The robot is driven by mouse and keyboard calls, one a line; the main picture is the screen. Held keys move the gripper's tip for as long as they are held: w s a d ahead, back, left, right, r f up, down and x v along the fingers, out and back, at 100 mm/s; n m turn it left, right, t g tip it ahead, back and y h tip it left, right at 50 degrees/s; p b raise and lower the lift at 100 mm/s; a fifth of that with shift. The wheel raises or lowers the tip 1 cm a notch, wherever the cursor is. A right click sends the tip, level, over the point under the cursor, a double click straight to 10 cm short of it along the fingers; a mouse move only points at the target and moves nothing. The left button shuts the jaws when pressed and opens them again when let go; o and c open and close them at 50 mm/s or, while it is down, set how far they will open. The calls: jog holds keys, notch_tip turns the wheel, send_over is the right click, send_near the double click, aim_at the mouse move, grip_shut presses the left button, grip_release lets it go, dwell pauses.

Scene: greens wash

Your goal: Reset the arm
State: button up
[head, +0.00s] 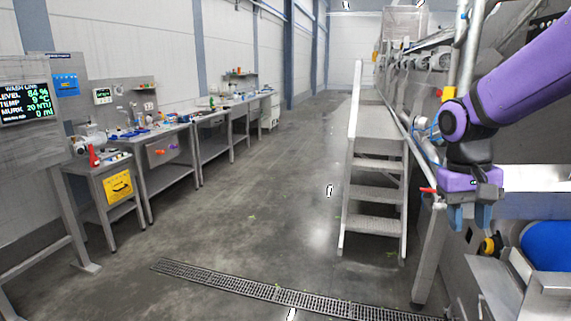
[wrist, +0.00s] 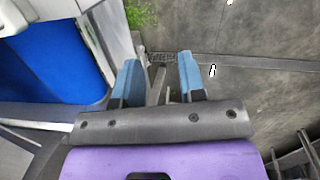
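My gripper (head: 469,217) hangs from the purple arm at the right of the head view, with its fingers pointing down. In the wrist view its two blue fingers (wrist: 156,80) stand apart with nothing between them. Below them I see grey floor, a drain grate (wrist: 160,58) and metal framework. The gripper is in the air beside the metal machine, left of a blue belt (head: 548,245), which also shows in the wrist view (wrist: 50,50).
Metal steps (head: 375,165) with a white rail stand left of my arm. A pipe with a red handle (head: 428,190) is close to the gripper. Steel benches (head: 165,150) with tools and a display screen (head: 27,103) line the left wall.

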jog(key=s+a+r+n+t, duration=0.1)
jog(key=s+r+t, duration=0.2)
jog(key=s, duration=0.4)
jog(key=s+a+r+n+t+y, duration=0.1)
jog(key=s+r+t, duration=0.3)
jog(key=s, duration=0.3)
jog(key=shift+s+a+r+y, duration=0.15)
jog(key=shift+s+a+y, duration=0.15)
jog(key=shift+s+a, duration=0.1)
